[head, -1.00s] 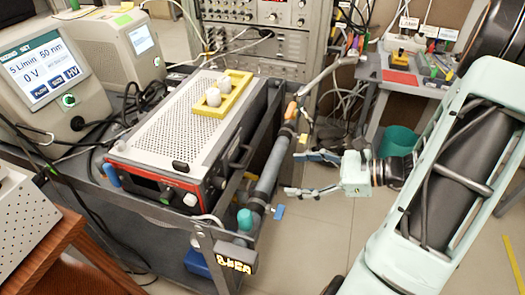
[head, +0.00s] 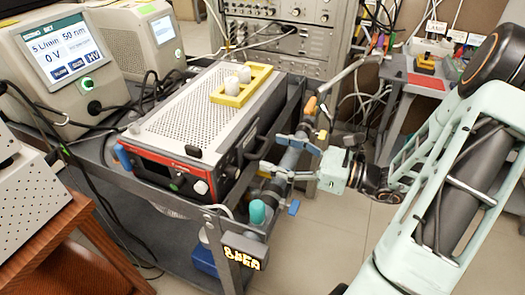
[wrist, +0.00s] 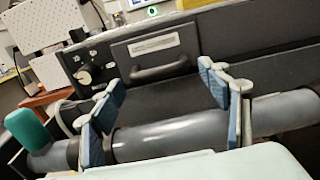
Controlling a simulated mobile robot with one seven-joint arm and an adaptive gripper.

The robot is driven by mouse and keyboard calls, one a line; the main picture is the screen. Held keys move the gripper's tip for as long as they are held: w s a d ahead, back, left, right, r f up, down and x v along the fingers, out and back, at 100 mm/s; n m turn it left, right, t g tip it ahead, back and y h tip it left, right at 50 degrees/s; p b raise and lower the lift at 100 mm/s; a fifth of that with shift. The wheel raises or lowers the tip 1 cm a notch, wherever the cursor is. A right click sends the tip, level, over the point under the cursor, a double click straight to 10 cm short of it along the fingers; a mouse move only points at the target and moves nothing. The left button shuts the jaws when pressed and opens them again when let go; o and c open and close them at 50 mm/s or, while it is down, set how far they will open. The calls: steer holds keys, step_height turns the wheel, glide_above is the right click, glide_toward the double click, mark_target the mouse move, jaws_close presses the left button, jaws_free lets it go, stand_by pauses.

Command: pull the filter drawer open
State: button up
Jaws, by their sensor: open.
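The filter drawer (wrist: 152,52) is a dark panel with a white label and a black bar handle (wrist: 160,72), in the side of the instrument box. It looks closed in the wrist view. In the head view the handle (head: 251,140) shows at a steep angle on the box's right side. My gripper (head: 274,153) is open and empty, its fingers pointing at that side. In the wrist view my gripper (wrist: 160,80) has one finger on either side of the handle in the picture, nearer the camera. I see no contact with the handle.
A grey pipe (wrist: 170,138) with a teal cap (wrist: 27,130) runs below the drawer, and the fingers cross over it in the wrist view. A yellow rack (head: 241,86) sits on the box. Open floor (head: 330,240) lies right of the cart.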

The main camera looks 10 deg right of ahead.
mark_target(263, 147)
steer(key=shift+x, duration=1.95)
steer(key=c, duration=1.4)
steer(key=p+v, duration=0.3)
steer(key=v, duration=0.9)
steer(key=shift+w, duration=0.1)
steer(key=o, duration=1.4)
